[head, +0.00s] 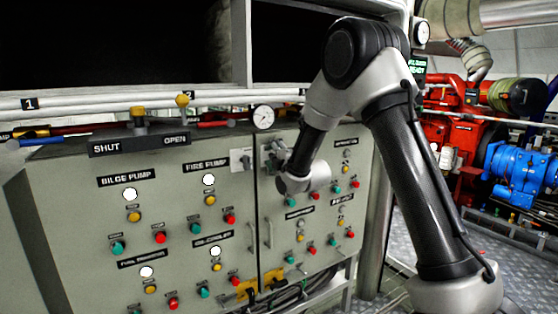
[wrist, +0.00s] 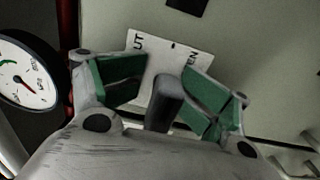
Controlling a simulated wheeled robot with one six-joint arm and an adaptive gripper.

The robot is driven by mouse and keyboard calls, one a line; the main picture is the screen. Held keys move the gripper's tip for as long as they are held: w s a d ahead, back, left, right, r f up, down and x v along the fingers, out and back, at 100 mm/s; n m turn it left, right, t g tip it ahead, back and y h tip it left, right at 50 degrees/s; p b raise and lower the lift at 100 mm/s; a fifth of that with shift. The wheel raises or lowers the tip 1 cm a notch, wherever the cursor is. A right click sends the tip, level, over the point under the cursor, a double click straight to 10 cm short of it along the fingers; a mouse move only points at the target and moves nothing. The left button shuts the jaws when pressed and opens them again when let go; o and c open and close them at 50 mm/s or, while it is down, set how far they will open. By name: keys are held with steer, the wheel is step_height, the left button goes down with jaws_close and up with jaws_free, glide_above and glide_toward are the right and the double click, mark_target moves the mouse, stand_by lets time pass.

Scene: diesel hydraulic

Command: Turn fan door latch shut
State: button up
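The fan door latch shows in the wrist view as a grey handle (wrist: 170,88) in front of a white plate (wrist: 150,68). The plate carries partly covered lettering ending in "UT" on the left and "EN" on the right. My gripper (wrist: 165,76) has its two green-padded fingers apart, one on each side of the handle; I cannot tell whether either touches it. The gripper body hides the handle's near end. In the head view, my gripper (head: 270,156) is at the seam between the cabinet doors, right of the white plate (head: 239,160).
A round gauge (head: 263,117) sits above the gripper and also shows in the wrist view (wrist: 25,75). The grey cabinet doors carry several coloured buttons and vertical door handles (head: 253,234). Red and blue machinery (head: 518,170) stands at the right.

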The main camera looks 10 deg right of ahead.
steer(key=shift+s+d, duration=0.15)
steer(key=shift+s, duration=0.35)
steer(key=c, duration=0.5)
steer(key=shift+v, duration=1.2)
jaws_close()
jaws_free()
